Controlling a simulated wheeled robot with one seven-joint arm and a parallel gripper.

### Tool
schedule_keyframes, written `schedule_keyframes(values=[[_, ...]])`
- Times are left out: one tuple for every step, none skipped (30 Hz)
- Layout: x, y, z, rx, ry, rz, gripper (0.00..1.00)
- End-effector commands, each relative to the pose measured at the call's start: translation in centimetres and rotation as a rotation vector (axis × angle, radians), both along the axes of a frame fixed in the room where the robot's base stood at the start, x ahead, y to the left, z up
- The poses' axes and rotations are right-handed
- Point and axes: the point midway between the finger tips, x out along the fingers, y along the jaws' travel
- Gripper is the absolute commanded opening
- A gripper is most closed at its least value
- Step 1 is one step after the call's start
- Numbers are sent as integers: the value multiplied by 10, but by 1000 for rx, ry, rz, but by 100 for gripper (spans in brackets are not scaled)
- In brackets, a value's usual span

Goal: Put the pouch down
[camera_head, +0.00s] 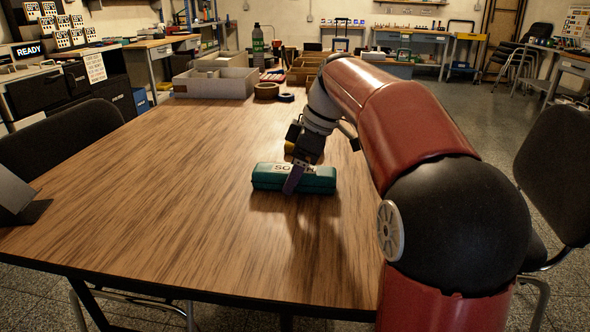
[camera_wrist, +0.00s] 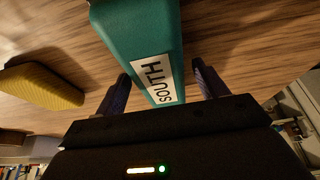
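The teal pouch (camera_head: 268,178), with a white label, lies on the wooden table (camera_head: 150,190) or very close above it. In the wrist view the pouch (camera_wrist: 138,40) shows its label "SOUTH" and runs out of the top of the picture. My gripper (camera_head: 294,178) is down at the pouch, with one dark finger in front of its near side. In the wrist view the fingers of my gripper (camera_wrist: 160,72) stand on either side of the pouch, with a narrow gap showing at the right finger. The gripper looks open around it.
A yellow pouch (camera_wrist: 42,86) lies beside the teal one, and it shows partly behind my wrist in the head view (camera_head: 290,147). Grey trays (camera_head: 213,82), a tape roll (camera_head: 266,91) and a bottle (camera_head: 258,45) stand at the far end.

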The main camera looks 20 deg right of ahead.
Motion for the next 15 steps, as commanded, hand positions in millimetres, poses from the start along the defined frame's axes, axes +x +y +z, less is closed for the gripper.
schedule_keyframes(values=[[0,0,0,0,0,0,72],[0,0,0,0,0,0,72],[0,0,0,0,0,0,72],[0,0,0,0,0,0,72],[0,0,0,0,0,0,72],[0,0,0,0,0,0,72],[0,0,1,0,0,0,72],[0,0,3,0,0,0,72],[0,-1,5,0,-1,0,72],[0,-2,7,-1,-2,-1,72],[-1,-3,11,-1,-2,-1,72],[-1,-5,16,0,-2,-1,72],[-2,-7,22,0,-3,-1,72],[-3,-9,27,0,-3,-1,72],[-4,-12,35,0,-4,-2,72]])
